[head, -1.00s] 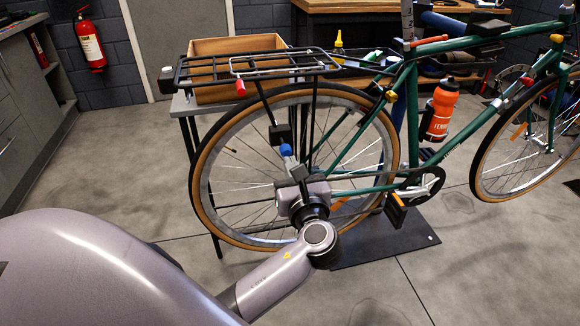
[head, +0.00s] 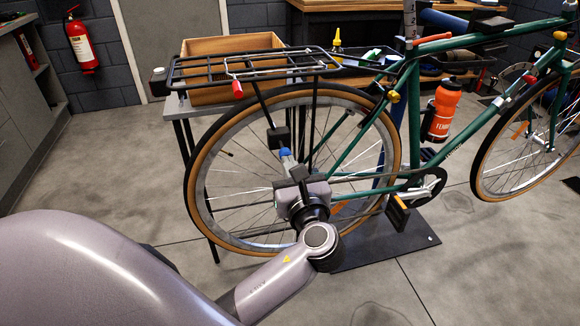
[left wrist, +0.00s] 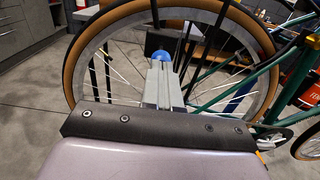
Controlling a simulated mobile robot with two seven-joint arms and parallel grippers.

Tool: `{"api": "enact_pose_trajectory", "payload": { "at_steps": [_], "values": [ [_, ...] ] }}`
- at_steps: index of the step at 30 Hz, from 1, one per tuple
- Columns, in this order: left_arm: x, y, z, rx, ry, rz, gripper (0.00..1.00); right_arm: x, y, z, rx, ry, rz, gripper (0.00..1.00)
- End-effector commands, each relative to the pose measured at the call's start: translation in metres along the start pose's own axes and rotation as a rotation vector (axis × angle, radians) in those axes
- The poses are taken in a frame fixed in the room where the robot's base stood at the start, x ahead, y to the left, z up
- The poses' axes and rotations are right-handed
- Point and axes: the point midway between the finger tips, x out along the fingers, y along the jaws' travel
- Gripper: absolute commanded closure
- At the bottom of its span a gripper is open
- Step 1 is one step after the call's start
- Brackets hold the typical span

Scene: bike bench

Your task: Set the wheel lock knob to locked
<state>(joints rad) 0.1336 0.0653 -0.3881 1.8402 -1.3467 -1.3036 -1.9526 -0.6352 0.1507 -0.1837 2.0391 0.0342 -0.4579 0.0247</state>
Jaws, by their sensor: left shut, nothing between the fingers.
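The knob (head: 285,152) is small and blue and sits by the rear wheel (head: 191,170) of the green bike, under the rear rack. In the left wrist view the blue knob (left wrist: 161,56) shows just beyond the fingertips. My left gripper (head: 288,162) is shut and empty, with its tips at the knob's near side. In the left wrist view the fingers (left wrist: 163,72) lie together and point at the knob, covering its lower part. I cannot tell whether they touch it, or which setting the knob is at. My right gripper is not in view.
A black rack (head: 255,66) juts out above the knob. A wooden box (head: 225,46) stands on a grey table behind the wheel. An orange bottle (head: 441,110) is on the bike frame. The floor to the left is clear.

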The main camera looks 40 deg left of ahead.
Motion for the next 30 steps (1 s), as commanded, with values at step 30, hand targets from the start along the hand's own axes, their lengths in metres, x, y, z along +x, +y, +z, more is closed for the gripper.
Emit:
{"api": "enact_pose_trajectory", "payload": {
  "at_steps": [30],
  "values": [
    [0.038, 0.002, 0.004, -0.003, -0.008, 0.002, 1.00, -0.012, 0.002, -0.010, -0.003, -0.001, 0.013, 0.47]
  ]
}}
